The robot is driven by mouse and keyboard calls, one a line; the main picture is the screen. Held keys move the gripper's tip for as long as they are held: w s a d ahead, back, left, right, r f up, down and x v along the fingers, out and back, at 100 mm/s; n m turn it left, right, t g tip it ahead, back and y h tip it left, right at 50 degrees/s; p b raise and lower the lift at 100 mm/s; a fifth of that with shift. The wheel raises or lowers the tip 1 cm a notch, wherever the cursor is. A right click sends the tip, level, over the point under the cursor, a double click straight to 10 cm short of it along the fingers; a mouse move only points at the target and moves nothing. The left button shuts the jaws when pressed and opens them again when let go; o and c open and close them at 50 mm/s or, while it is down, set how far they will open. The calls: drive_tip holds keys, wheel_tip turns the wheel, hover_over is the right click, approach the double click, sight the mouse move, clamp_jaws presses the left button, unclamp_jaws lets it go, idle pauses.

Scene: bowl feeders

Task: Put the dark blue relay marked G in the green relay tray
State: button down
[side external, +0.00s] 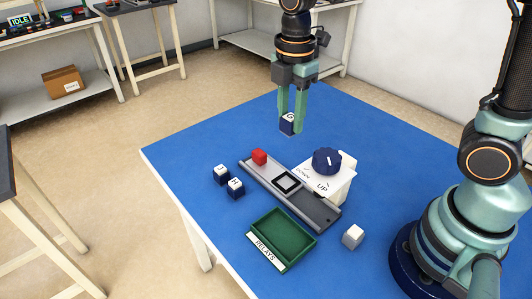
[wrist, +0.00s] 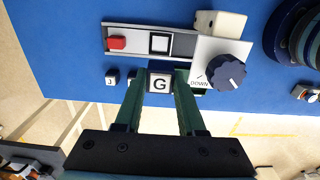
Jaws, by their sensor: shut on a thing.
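The dark blue relay marked G (side external: 287,123) has a white top with a black letter; it also shows in the wrist view (wrist: 160,82). My gripper (side external: 292,121) is shut on it, one finger on each side, and holds it raised over the far part of the blue table. The green relay tray (side external: 300,249) stands at the near side of the table, labelled RELAYS. Its visible inside is empty. My gripper is well apart from the tray, on the other side of the grey rail.
Two other dark blue lettered relays (side external: 221,175) (side external: 236,189) stand left of the grey rail (side external: 318,210). The rail carries a red block (side external: 259,157) and a black-framed square. A white box with a dark blue knob (side external: 327,161) stands beside it. A white cube (side external: 353,236) is right of the tray.

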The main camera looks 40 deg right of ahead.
sight(287, 130)
wheel_tip(287, 130, down, 15)
drive_tip(key=shift+f, duration=0.1)
idle(0.4)
drive_tip(key=shift+f, duration=0.2)
drive_tip(key=c, duration=0.5)
unclamp_jaws()
drive_tip(key=shift+r, duration=0.1)
drive_tip(key=r, duration=1.1)
drive_tip(key=shift+w+a+r, duration=0.2)
drive_tip(key=shift+r, duration=0.2)
drive_tip(key=s+d+r+m+t, duration=0.4)
drive_tip(key=d+r+m, duration=0.3)
drive_tip(key=m, duration=0.8)
wheel_tip(287, 130, up, 2)
drive_tip(key=shift+s+r+t, duration=0.15)
drive_tip(key=shift+s+t, duration=0.25)
drive_tip(key=shift+s, duration=0.5)
drive_tip(key=shift+o, duration=0.5)
drive_tip(key=shift+s+d+r+m+t, duration=0.2)
drive_tip(key=shift+s+d+m, duration=0.1)
drive_tip(key=shift+m, duration=0.45)
drive_tip(key=shift+s+d+r+m+t, duration=0.15)
drive_tip(key=shift+s+m+t, duration=0.1)
drive_tip(key=shift+m, duration=0.5)
